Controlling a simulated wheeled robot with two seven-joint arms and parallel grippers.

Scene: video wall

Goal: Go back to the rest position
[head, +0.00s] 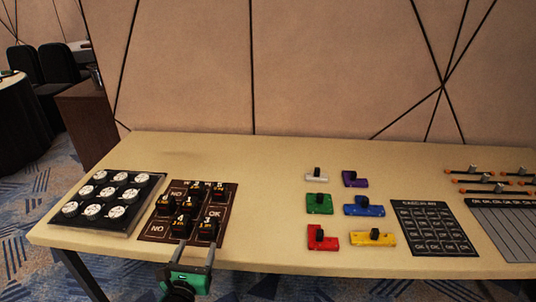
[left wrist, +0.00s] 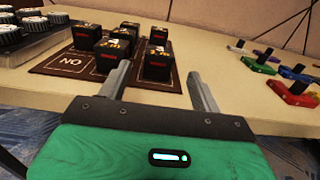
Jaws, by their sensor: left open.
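My left gripper (head: 193,256) reaches in from the bottom of the head view at the table's front edge. Its two grey fingers are apart with nothing between them, and they point at the brown board (head: 153,229). In the left wrist view the open left gripper (left wrist: 158,80) has black cubes beyond its fingertips. Several black cubes with orange and red marks, such as one front cube (head: 208,229), stand on the board; another cube (left wrist: 157,64) shows close to the fingers. I cannot tell whether a fingertip touches a cube. My right gripper is not in view.
The cream table (head: 270,220) carries a tray of white round knobs (head: 92,211) at left. Coloured blocks such as the red one (head: 322,238), a dark grid card (head: 434,228) and orange-ended sliders (head: 485,189) stand to the right. The table between board and blocks is clear.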

